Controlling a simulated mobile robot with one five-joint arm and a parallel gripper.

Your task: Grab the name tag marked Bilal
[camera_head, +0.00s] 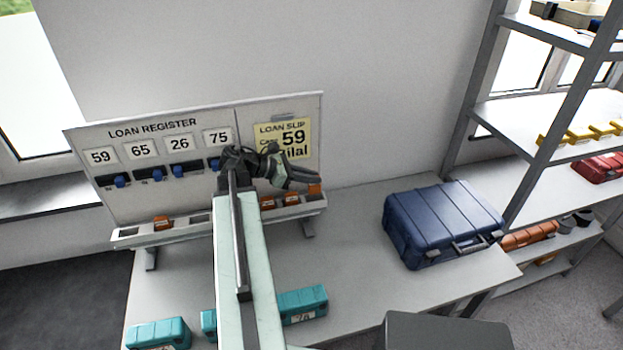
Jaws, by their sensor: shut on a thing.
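The loan register board (170,180) stands at the back of the table. Its yellow loan slip (285,135) reads 59 and a name ending in "ilal", partly covered by my gripper. Orange name tags sit in the tray (125,240) along the board's foot: one on the left (162,222) and two on the right (267,202) (291,198). Their lettering is too small to read. My gripper (312,180) is in front of the board's right part, fingers pointing right. It is shut on an orange name tag (315,190) at the tray's right end; its name is unreadable.
Several teal cases (158,334) lie at the table's front left, partly behind my arm. A blue case (440,222) stands on the right of the table (350,265). A grey metal shelf (540,115) with boxes is farther right. The table between board and blue case is clear.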

